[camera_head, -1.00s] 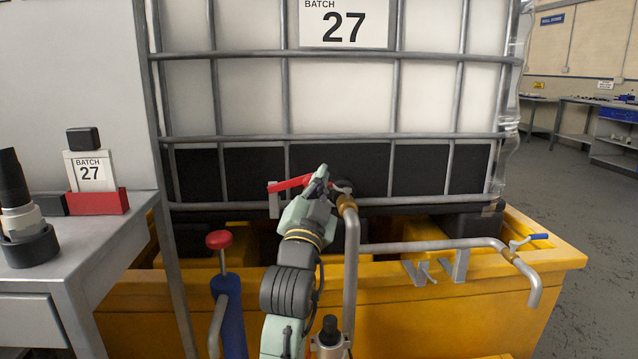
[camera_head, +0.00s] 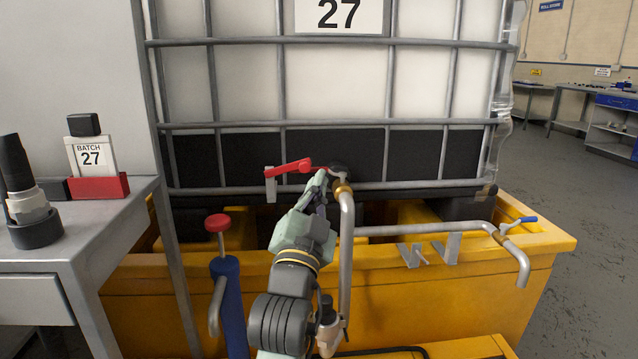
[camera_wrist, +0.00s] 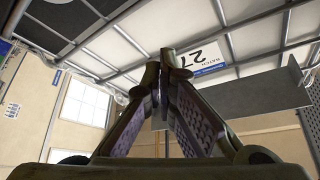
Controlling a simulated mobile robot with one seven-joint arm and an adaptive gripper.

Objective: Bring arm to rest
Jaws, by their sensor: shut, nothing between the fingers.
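My gripper (camera_head: 319,187) is at the end of my raised arm, in front of the caged white tank (camera_head: 340,85). In the wrist view my gripper (camera_wrist: 165,65) has its fingertips together with nothing between them. The red valve handle (camera_head: 290,168) lies just left of and above my fingertips in the head view. A brass-collared pipe (camera_head: 345,230) runs down just right of my gripper. I cannot tell whether the gripper touches the valve or pipe. In the wrist view, the "BATCH 27" sign (camera_wrist: 205,58) shows behind the fingers.
A yellow containment tray (camera_head: 420,290) stands below the tank, with a horizontal pipe (camera_head: 430,230) and blue-handled tap on its right. A red-knobbed blue pump (camera_head: 228,290) is left of my arm. A grey table (camera_head: 95,225) stands at the left. Open floor lies right.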

